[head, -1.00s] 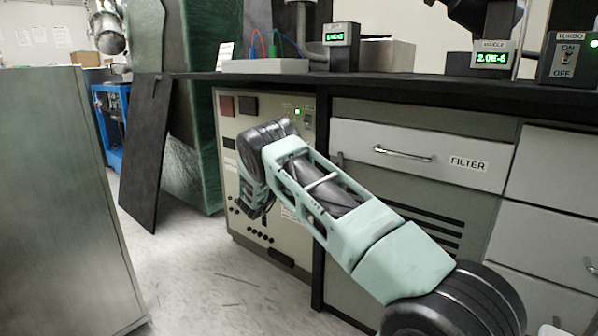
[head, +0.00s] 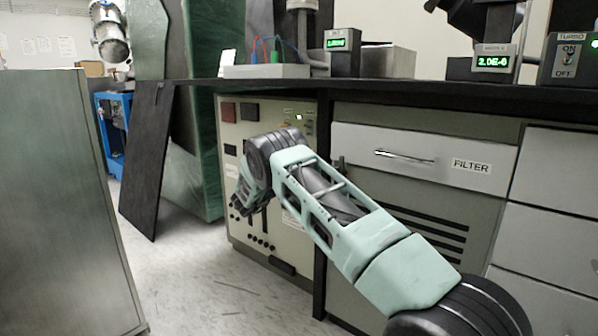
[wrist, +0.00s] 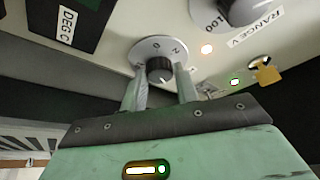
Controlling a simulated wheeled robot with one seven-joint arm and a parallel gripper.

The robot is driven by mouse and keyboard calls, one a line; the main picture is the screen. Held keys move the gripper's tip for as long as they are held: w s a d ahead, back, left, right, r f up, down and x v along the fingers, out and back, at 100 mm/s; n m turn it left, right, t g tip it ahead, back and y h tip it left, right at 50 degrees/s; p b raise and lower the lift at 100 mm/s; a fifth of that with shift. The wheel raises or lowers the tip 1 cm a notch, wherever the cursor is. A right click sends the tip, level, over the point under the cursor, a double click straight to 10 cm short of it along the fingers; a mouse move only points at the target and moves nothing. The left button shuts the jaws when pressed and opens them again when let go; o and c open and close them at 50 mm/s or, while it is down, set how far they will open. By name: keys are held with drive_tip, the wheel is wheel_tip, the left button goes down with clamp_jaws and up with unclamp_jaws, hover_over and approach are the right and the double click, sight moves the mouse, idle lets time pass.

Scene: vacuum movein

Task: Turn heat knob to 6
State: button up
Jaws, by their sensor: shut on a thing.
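The heat knob (wrist: 160,70) is a small dark round knob on a pale round dial plate (wrist: 150,47). Numerals including 0 and 2 show on the plate; others are hidden or too small to read. In the wrist view, the fingers of my gripper (wrist: 163,82) stand on either side of the knob and are shut on it. In the head view, my gripper is at the front of the beige control panel (head: 228,133) under the bench, mostly behind my arm. The knob cannot be made out there.
A larger knob marked RANGE (wrist: 243,12), a dark DEG C display (wrist: 88,18) and lit indicators are close by. The bench top (head: 430,95) overhangs the panel. A FILTER drawer (head: 400,155) is to the right.

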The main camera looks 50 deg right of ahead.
drive_tip(key=shift+f, duration=0.1)
drive_tip(key=o, duration=1)
drive_tip(key=shift+c, duration=0.2)
drive_tip(key=shift+a, duration=0.1)
drive_tip(key=p+v, duration=0.5)
drive_tip(key=v, duration=1.2)
drive_tip(key=shift+a, duration=0.1)
